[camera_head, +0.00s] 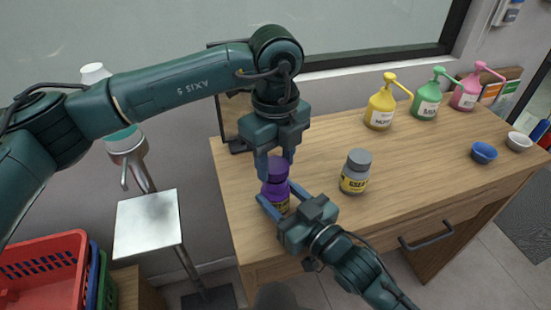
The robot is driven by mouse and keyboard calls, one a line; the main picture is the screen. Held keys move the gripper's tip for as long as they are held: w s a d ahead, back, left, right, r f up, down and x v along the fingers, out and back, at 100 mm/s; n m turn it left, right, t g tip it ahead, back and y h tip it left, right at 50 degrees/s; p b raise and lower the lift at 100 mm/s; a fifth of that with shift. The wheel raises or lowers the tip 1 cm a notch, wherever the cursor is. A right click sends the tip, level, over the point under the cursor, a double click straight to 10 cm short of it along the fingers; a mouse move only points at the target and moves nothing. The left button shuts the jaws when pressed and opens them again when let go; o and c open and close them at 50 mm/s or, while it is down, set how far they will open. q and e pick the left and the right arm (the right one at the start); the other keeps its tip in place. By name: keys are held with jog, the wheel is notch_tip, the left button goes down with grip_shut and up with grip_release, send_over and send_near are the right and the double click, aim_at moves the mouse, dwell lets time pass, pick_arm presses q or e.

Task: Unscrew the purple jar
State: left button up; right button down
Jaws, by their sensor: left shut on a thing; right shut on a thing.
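The purple jar (275,191) stands upright on the wooden counter, near its front left. Its purple lid (278,169) is on top, in line with the body. My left gripper (274,168) points down from above and is shut on the lid. My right gripper (275,197) comes in from the lower right and is shut on the jar's body, with a finger on each side. The fingers partly hide the jar. I cannot tell whether there is a gap between lid and body.
A yellow-labelled grey jar (355,172) stands just right on the counter (330,130). Yellow (381,106), green (426,102) and pink (466,93) pump bottles are at the back right. Blue (483,152) and white (518,141) bowls sit at the right. A red crate (45,262) is lower left.

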aim_at(275, 164)
pick_arm(q)
jog(key=shift+r, duration=1.95)
pick_arm(e)
jog(key=c, duration=0.5)
grip_release()
jog(key=shift+s+d, duration=0.1)
